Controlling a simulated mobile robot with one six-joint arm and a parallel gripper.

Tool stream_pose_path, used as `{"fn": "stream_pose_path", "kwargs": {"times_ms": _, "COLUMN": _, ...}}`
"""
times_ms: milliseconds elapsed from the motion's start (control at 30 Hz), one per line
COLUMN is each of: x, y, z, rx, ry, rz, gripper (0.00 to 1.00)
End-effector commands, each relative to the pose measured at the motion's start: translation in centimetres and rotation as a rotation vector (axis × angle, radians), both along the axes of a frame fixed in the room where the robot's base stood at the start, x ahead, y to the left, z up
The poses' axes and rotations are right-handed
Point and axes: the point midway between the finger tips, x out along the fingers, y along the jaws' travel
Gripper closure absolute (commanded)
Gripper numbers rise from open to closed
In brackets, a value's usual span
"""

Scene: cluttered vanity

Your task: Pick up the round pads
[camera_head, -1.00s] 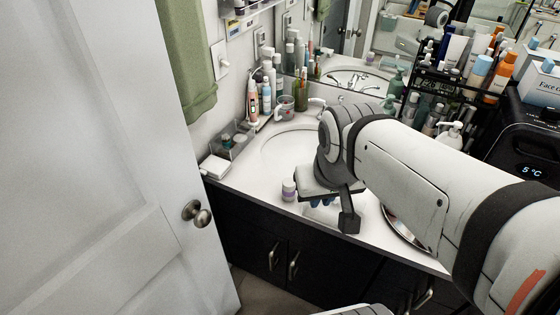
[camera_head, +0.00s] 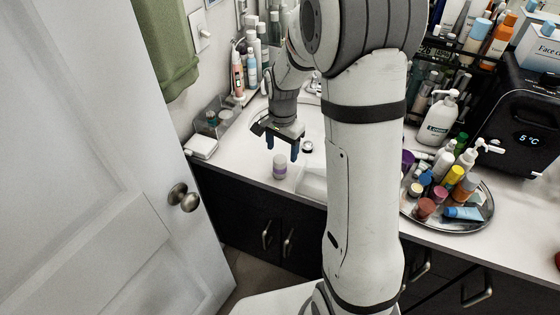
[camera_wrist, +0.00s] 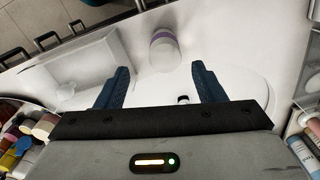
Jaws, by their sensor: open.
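The round pads appear to be the small upright canister (camera_head: 280,165), pale with a purple band, near the counter's front edge. In the wrist view the canister (camera_wrist: 164,50) lies just beyond the fingertips, slightly right of centre. I cannot read its label. My gripper (camera_head: 282,147) points down above and close to the canister, its blue fingers apart. In the wrist view my gripper (camera_wrist: 160,68) has nothing between its fingertips. I cannot tell the exact height gap to the canister.
A pale box-like item (camera_head: 313,184) lies right of the canister, partly behind my arm. A round tray (camera_head: 408,208) crowded with bottles and jars stands farther right. A white door (camera_head: 90,170) stands at the left. A white dish (camera_head: 201,146) sits at the counter's left end.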

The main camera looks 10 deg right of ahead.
Motion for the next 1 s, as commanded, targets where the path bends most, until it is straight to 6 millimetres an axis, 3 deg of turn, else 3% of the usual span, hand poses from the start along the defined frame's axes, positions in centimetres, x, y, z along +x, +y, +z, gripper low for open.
{"fn": "stream_pose_path", "kwargs": {"times_ms": 633, "x": 0.4, "y": 1.1, "z": -7.3, "rx": 0.000, "ry": 0.005, "rz": 0.012, "gripper": 0.37}}
{"fn": "stream_pose_path", "kwargs": {"times_ms": 1000, "x": 0.4, "y": 1.2, "z": -8.0, "rx": 0.000, "ry": 0.001, "rz": 0.013, "gripper": 0.40}}
